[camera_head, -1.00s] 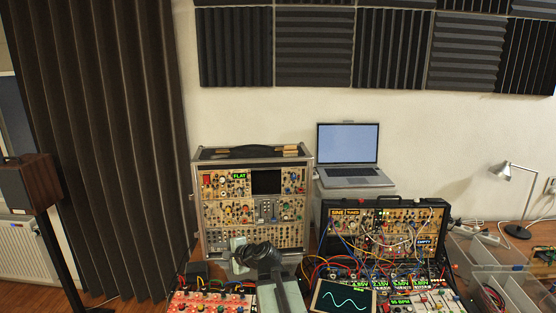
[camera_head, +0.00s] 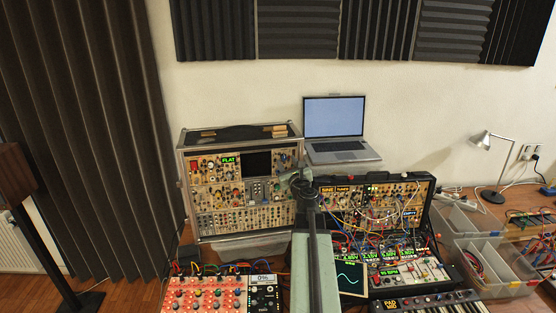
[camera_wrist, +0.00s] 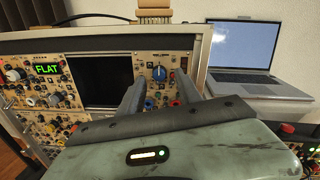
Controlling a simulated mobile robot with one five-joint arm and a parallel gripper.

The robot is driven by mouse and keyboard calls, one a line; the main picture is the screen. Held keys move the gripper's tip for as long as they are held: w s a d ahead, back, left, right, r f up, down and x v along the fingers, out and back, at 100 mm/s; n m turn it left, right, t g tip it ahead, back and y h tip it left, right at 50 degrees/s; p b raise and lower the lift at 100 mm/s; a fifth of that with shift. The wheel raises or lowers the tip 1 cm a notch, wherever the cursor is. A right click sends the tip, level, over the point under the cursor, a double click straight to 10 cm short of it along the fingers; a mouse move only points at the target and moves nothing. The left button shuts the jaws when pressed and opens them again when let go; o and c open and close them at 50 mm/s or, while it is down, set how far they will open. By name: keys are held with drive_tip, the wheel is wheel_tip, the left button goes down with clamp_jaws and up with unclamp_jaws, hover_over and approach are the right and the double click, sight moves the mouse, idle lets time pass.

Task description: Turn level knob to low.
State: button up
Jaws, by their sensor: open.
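The tall modular synth case (camera_head: 240,222) stands upright on the table, with a dark screen and a green FLAT display. In the wrist view, a blue-capped knob (camera_wrist: 159,73) sits on its cream panel, right of the dark screen. I cannot read its label, so I cannot tell whether it is the level knob. My gripper (camera_wrist: 160,82) is open, its two grey fingers on either side of this knob in the picture. Contact cannot be told. In the head view my gripper (camera_head: 301,178) is in front of the case's right edge.
A laptop (camera_head: 336,130) stands behind, right of the tall case. A smaller patched case (camera_head: 410,188) with many cables is at right. Clear plastic bins (camera_head: 500,275) are at far right.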

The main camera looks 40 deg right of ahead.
drive_tip(key=shift+x, duration=1.1)
drive_tip(key=shift+s, duration=0.15)
drive_tip(key=shift+a, duration=0.1)
clamp_jaws()
drive_tip(key=shift+n, duration=0.3)
